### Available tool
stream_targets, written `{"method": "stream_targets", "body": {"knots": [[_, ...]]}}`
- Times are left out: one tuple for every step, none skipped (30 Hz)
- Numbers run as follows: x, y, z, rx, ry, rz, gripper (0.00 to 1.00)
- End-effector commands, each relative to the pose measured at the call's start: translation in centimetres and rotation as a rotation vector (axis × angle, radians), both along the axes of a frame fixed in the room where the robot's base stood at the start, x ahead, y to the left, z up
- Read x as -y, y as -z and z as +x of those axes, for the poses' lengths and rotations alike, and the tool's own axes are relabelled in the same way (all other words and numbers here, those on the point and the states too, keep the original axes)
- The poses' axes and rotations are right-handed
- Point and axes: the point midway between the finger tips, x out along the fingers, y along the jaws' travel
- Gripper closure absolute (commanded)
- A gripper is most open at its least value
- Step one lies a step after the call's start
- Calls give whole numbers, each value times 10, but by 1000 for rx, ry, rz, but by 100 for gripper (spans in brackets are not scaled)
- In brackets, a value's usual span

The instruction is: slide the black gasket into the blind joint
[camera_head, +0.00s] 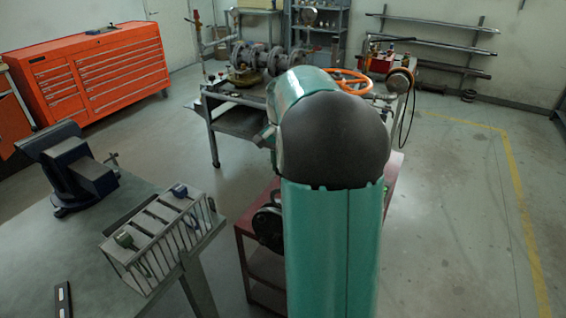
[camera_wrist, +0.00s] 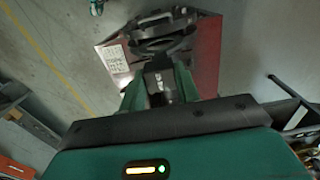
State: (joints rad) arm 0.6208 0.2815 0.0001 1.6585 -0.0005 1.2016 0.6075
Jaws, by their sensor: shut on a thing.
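In the wrist view my gripper (camera_wrist: 160,82) is shut on a dark piece, the black gasket (camera_wrist: 163,88), between its two green fingers. Where the gasket ends beyond the fingertips is hard to tell against the dark parts behind. The blind joint (camera_wrist: 160,25), dark round flanges on a red stand, lies just beyond the fingertips. In the head view a dark round flange (camera_head: 268,228) shows at the left of my arm by the red stand. My gripper and the gasket are hidden there behind my arm. I cannot tell whether the gasket touches the joint.
The red stand (camera_head: 258,270) is partly behind my arm. A bench with a vise (camera_head: 75,170) and a slotted rack (camera_head: 160,235) stands at the left. The floor at right is clear.

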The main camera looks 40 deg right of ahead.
Motion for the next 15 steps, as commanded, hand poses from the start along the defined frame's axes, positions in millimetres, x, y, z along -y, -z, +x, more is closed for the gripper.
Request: {"method": "stream_targets", "body": {"knots": [[0, 1, 0, 0, 0, 0, 100], [0, 2, 0, 0, 0, 0, 100], [0, 3, 0, 0, 0, 0, 100], [0, 3, 0, 0, 0, -1, 100], [0, 4, 0, 1, 0, -1, 100], [0, 5, 0, 1, 0, -1, 100], [0, 6, 0, 1, 0, -1, 100], [0, 6, 0, 1, 0, -1, 100], [0, 7, 0, 1, 0, -1, 100], [0, 8, 0, 0, 0, -1, 100], [0, 9, 0, 0, 0, 0, 100], [0, 9, 0, 0, 0, 0, 100], [0, 10, 0, 0, 0, 0, 100], [0, 11, 0, 0, 0, 0, 100], [0, 12, 0, 0, 0, 0, 100]]}}
